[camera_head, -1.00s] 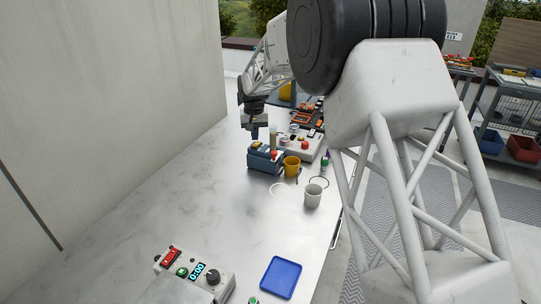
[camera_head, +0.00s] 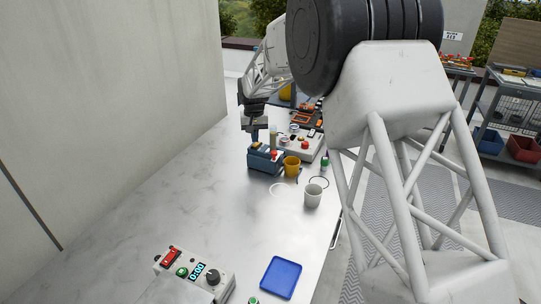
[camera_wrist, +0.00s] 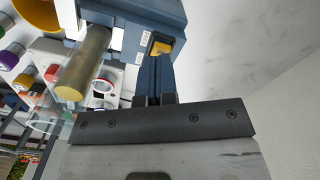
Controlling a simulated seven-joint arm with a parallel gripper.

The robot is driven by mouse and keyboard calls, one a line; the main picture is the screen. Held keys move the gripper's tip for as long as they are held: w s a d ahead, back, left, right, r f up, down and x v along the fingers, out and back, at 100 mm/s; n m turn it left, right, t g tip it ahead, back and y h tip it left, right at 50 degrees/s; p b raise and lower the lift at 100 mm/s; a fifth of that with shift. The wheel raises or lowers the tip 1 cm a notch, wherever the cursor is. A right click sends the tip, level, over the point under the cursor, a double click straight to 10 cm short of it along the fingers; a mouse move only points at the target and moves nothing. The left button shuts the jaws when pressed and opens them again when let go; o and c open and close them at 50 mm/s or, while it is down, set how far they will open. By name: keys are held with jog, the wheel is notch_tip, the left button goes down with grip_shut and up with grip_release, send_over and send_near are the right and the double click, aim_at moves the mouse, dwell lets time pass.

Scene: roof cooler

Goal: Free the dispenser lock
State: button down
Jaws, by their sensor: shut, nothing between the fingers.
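The blue dispenser (camera_head: 262,163) stands on the table at the middle of the head view, with an upright tube (camera_head: 273,137). In the wrist view the blue housing (camera_wrist: 148,22) is at the top, with the tube (camera_wrist: 84,62) to its left. A yellow piece (camera_wrist: 161,47), which may be the lock, sits in a dark recess of the housing. My gripper (camera_head: 254,141) points down over the dispenser's left part. In the wrist view the shut gripper fingers (camera_wrist: 154,66) reach the yellow piece; I cannot tell whether they touch it. The fingers partly hide the recess.
A yellow mug (camera_head: 291,167) stands close to the dispenser's right, with a white cup (camera_head: 313,196) in front. A white box with a red button (camera_head: 303,145) is behind. A control box (camera_head: 194,271) and blue tray (camera_head: 281,278) are nearer. The left table area is clear.

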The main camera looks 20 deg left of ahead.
jog(key=shift+f, duration=0.85)
dwell(0.7)
jog(key=shift+r, duration=3.5)
